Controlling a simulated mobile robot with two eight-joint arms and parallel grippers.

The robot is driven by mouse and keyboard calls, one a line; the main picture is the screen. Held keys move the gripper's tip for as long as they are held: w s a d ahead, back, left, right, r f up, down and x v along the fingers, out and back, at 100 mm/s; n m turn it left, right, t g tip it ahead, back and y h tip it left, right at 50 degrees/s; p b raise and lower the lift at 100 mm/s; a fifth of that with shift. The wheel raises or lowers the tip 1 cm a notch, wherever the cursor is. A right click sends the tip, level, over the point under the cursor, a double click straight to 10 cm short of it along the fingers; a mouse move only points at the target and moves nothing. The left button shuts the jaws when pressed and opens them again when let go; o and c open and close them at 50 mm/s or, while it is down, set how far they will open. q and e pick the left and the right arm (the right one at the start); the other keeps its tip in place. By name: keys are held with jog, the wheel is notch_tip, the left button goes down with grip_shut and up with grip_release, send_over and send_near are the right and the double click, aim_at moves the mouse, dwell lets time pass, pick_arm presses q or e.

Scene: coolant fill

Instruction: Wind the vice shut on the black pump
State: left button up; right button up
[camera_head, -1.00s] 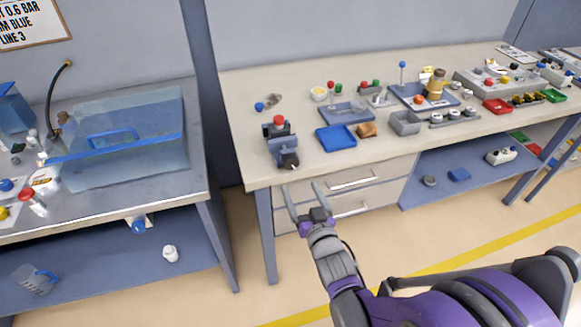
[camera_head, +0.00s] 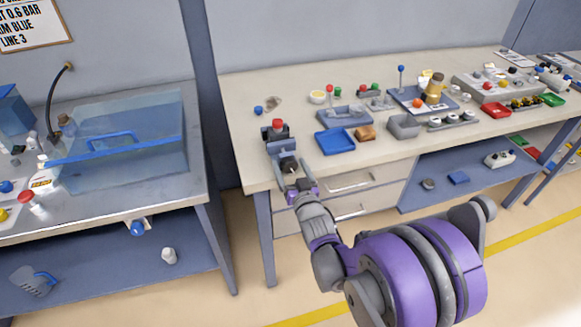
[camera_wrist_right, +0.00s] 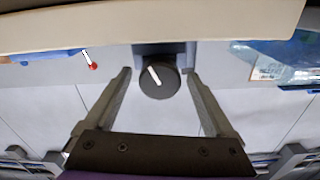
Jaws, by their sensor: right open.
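The black pump (camera_head: 274,133) with a red top sits in the blue-grey vice (camera_head: 282,148) at the front left of the right-hand bench. Whether the jaws touch the pump is too small to tell. The vice's round dark knob (camera_wrist_right: 159,82), with a white mark across its face, shows in the right wrist view. My right gripper (camera_head: 289,169) is at the vice's front end, below the bench edge in the picture. In the wrist view my right gripper (camera_wrist_right: 159,78) is open, one finger on each side of the knob, with gaps to both. My left gripper is not in view.
A blue tray (camera_head: 335,143), a brown block (camera_head: 365,133) and a grey bin (camera_head: 404,126) stand right of the vice. A small blue knob (camera_head: 258,110) lies behind it. The left bench holds a clear blue tank (camera_head: 125,165). Drawers (camera_head: 350,181) sit under the bench front.

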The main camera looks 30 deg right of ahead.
jog(key=c, duration=1.4)
jog(key=shift+m, duration=0.8)
jog(key=o, duration=1.4)
jog(key=v, duration=1.1)
jog(key=shift+b, duration=0.3)
